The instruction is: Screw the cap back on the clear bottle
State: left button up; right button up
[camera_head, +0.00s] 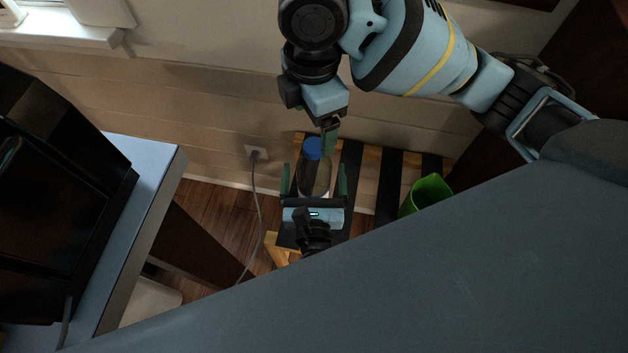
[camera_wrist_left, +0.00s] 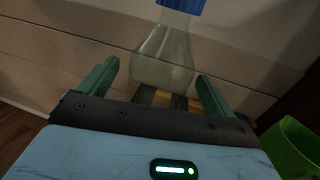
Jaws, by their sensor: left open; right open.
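The clear bottle (camera_head: 315,180) stands upright on a dark slatted wooden stand; it also shows in the left wrist view (camera_wrist_left: 164,58). The blue cap (camera_head: 312,148) is at the top of the bottle's neck, and its lower part shows in the left wrist view (camera_wrist_left: 183,4). I cannot tell how tightly it sits. My left gripper (camera_head: 314,178) is open, with one finger on each side of the bottle and gaps visible in the left wrist view (camera_wrist_left: 157,84). My right gripper (camera_head: 328,138) comes down from above, beside the cap; its finger opening is hard to see.
The slatted stand (camera_head: 355,190) is against the wall. A green container (camera_head: 426,193) is at its right. A power cord (camera_head: 258,205) hangs from a wall outlet (camera_head: 256,152) on the left. A light table (camera_head: 150,175) bearing a large black object (camera_head: 60,190) is farther left.

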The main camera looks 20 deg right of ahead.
pick_arm(q)
jog(key=v, duration=1)
jog(key=shift+s, duration=0.2)
jog(key=shift+a, duration=0.1)
